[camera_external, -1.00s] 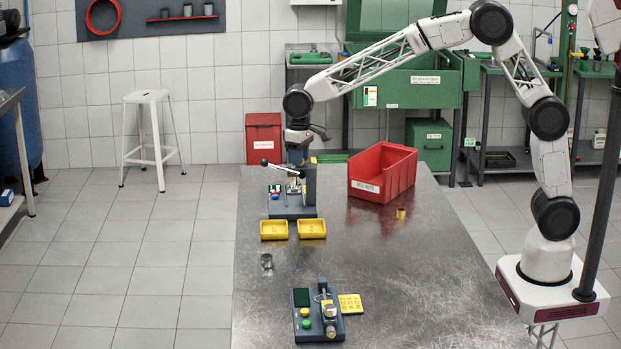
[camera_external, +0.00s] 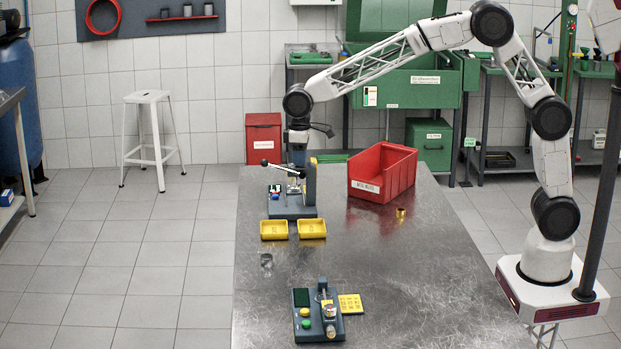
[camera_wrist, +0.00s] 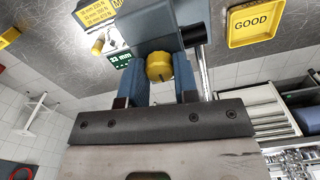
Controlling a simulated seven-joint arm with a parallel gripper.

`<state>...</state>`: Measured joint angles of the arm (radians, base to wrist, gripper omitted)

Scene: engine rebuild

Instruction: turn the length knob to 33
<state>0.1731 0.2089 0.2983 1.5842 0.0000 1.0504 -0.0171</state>
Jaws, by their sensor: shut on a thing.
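The yellow length knob (camera_wrist: 158,66) has a dark mark on its face and sits on a grey-blue fixture (camera_wrist: 165,20), which stands at the far end of the table in the outside view (camera_external: 290,212). My gripper (camera_wrist: 161,72) is shut on the knob, with one blue finger at each side of it. In the outside view my gripper (camera_external: 297,158) is low over the fixture, and the knob is hidden. A small green display (camera_wrist: 121,60) beside the knob appears to read 23 mm.
A lever with a black ball (camera_external: 265,162) sticks out left of the fixture. A tray marked GOOD (camera_wrist: 256,43) is near. Two yellow trays (camera_external: 274,238) stand in front, a red bin (camera_external: 393,165) to the right. A second device (camera_external: 318,325) is at the table's near end.

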